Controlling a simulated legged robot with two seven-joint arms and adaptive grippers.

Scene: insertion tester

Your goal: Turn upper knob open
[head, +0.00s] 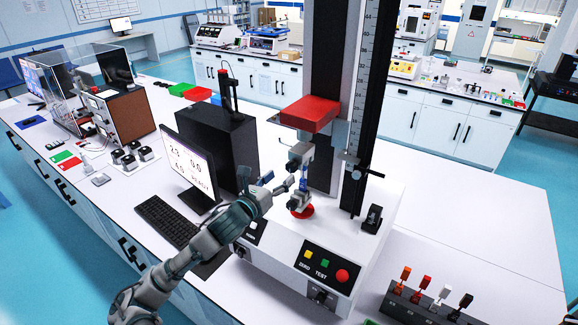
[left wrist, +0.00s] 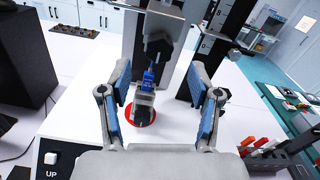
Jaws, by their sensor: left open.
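The tester's upper grip (head: 300,153) hangs under a red crosshead block (head: 310,113). A dark upper knob (left wrist: 160,32) shows at the top centre of the left wrist view, above a blue part (left wrist: 150,78). The lower grip (head: 299,198) stands on a red disc (head: 303,212), which also shows in the left wrist view (left wrist: 140,115). My left gripper (head: 277,184) is open and empty, just left of the grips in the head view. In the left wrist view its fingers (left wrist: 161,75) are spread, with the knob beyond the tips and apart from them. My right gripper does not show.
A monitor (head: 188,165), keyboard (head: 166,221) and black tower (head: 222,147) stand left of the tester. The tester base has buttons, including a red one (head: 342,276). A rack of coloured-handled tools (head: 425,308) is at front right.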

